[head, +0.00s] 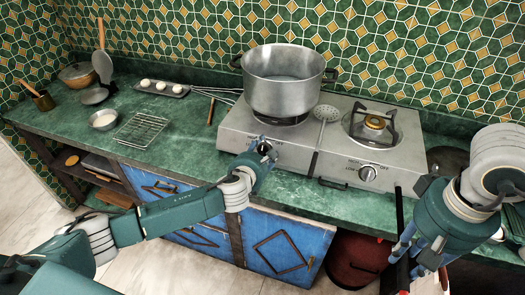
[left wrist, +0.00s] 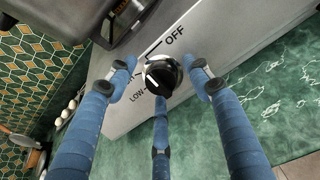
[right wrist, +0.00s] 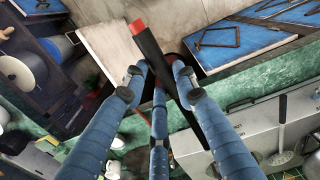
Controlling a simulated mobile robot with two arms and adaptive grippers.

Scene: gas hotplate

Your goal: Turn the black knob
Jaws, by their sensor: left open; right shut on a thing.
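The black knob (left wrist: 164,72) is on the front of the metal hotplate (head: 236,132), with OFF, LOW and a partly hidden label printed beside it. Its white mark faces the LOW side, away from OFF. My left gripper (left wrist: 167,72) is open, its blue fingers spread around the knob; I cannot tell whether any finger touches it. In the head view my left gripper (head: 264,150) covers most of this knob. My right gripper (right wrist: 160,75) is shut on a black stick with a red end (right wrist: 150,50), held in front of the counter at the right.
A large steel pot (head: 284,92) stands on the left burner. The right burner (head: 374,124) is bare, with another knob (head: 368,172) below it. A slotted spoon (head: 326,114) lies between the burners.

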